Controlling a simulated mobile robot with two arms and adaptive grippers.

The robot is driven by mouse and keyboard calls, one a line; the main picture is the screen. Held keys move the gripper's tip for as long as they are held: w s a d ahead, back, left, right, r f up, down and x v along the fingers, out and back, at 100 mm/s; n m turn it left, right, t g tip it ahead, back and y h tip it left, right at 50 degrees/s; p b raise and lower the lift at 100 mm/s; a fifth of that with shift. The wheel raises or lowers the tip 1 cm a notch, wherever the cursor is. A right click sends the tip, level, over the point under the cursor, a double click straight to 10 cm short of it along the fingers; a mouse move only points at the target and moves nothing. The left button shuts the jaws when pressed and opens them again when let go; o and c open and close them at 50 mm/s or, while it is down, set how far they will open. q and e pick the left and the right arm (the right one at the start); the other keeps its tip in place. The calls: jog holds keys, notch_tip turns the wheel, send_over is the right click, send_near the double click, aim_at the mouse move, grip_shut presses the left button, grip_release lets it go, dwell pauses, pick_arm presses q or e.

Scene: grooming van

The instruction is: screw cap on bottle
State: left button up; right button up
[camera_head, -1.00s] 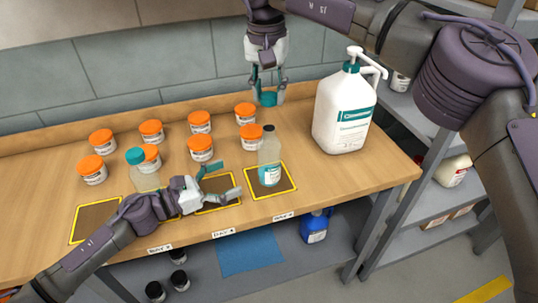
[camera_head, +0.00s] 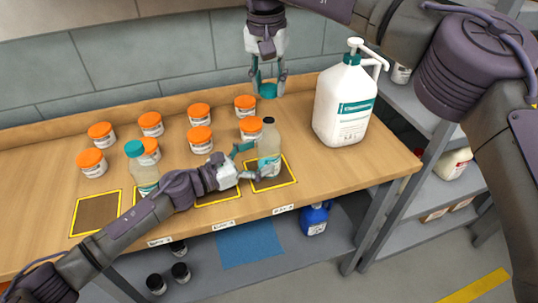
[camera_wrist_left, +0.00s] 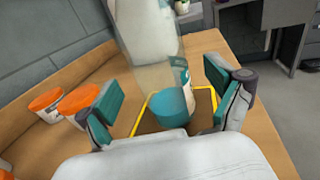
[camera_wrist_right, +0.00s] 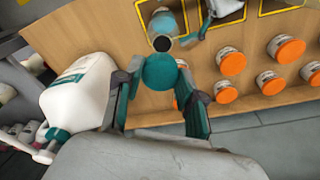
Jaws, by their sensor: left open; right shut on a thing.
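A clear bottle with a teal label (camera_head: 269,152) stands upright, uncapped with a dark mouth, on the right yellow-edged mat (camera_head: 285,181). My left gripper (camera_head: 248,162) is open at its left side; in the left wrist view the bottle (camera_wrist_left: 152,55) shows between and beyond the spread fingers. I cannot tell if they touch it. My right gripper (camera_head: 268,82) is shut on a teal cap (camera_head: 267,90), held above the back of the bench, behind the bottle. The cap (camera_wrist_right: 159,72) sits between the fingers in the right wrist view.
A bottle with a teal cap (camera_head: 143,168) stands left, partly behind my left arm. Several orange-lidded jars (camera_head: 200,139) stand along the bench. A large white pump jug (camera_head: 345,105) stands right of the cap. The left mat (camera_head: 96,213) is empty.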

aim_at(269, 151)
pick_arm(q)
jog(key=shift+x, duration=1.6)
grip_shut()
pick_arm(e)
jog(key=shift+f, duration=2.45)
jog(key=shift+f, duration=0.1)
jog(key=shift+f, duration=0.75)
jog(key=shift+f, duration=0.6)
